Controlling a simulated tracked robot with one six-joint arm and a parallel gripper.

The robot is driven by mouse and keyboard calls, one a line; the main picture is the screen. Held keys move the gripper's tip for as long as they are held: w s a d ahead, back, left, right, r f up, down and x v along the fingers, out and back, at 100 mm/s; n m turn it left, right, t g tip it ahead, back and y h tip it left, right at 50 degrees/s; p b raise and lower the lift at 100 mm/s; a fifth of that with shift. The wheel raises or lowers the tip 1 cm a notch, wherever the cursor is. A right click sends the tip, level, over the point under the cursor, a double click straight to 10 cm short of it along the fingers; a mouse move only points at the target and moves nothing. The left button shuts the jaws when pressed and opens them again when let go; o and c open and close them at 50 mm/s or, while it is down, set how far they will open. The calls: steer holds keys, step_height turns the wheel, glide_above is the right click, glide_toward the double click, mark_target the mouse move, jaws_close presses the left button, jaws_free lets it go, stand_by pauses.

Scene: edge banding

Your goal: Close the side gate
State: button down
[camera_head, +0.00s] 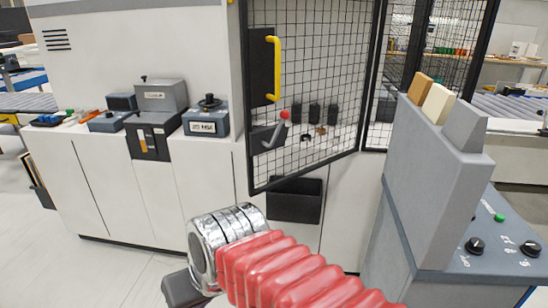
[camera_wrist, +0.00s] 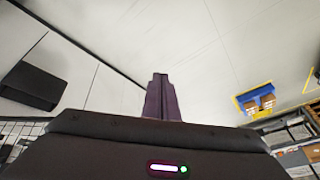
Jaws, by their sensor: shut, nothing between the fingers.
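The side gate (camera_head: 318,72) is a black-framed wire-mesh panel in the middle of the head view. Its lower edge slants down toward the left, so its left side seems nearer to me and it appears to stand out at an angle from the machine. A yellow bar handle (camera_head: 273,68) is on a dark plate near its left edge. My gripper (camera_wrist: 162,80) shows in the wrist view with its dark fingers together and nothing between them. The gate's handle is not seen in that view. In the head view, my arm reaches in low, below the gate.
A red-knobbed lever (camera_head: 285,116) shows at the gate's lower left. A black bin (camera_head: 296,200) hangs on the white cabinet below it, and probably shows in the wrist view (camera_wrist: 32,86). A grey console (camera_head: 430,180) stands close on the right. Floor at left is clear.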

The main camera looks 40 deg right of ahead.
mark_target(268, 152)
steer(key=w+d+r+m+t+y, duration=0.1)
steer(key=w+d+m+t+y, duration=0.2)
steer(key=w+d+m, duration=0.6)
steer(key=w+d+r+m+t+y, duration=0.1)
steer(key=w+d+m+t+y, duration=0.3)
steer(key=m, duration=0.9)
steer(key=s+d+r+m+t+h, duration=0.1)
steer(key=d+m+t+h, duration=0.1)
steer(key=d, duration=0.7)
steer(key=s+d+r+m+t+h, duration=0.1)
steer(key=d+m+t+h, duration=0.1)
steer(key=d+m+h, duration=0.3)
steer(key=s+d+m+t+h, duration=0.1)
steer(key=d+m, duration=0.5)
steer(key=d, duration=0.6)
steer(key=shift+s+d+r+m+t+h, duration=0.35)
steer(key=shift+s+h, duration=0.2)
steer(key=shift+h, duration=0.65)
steer(key=shift+w, duration=0.1)
steer(key=w, duration=0.4)
steer(key=w+d, duration=0.1)
steer(key=w, duration=0.8)
steer(key=shift+w+d, duration=0.4)
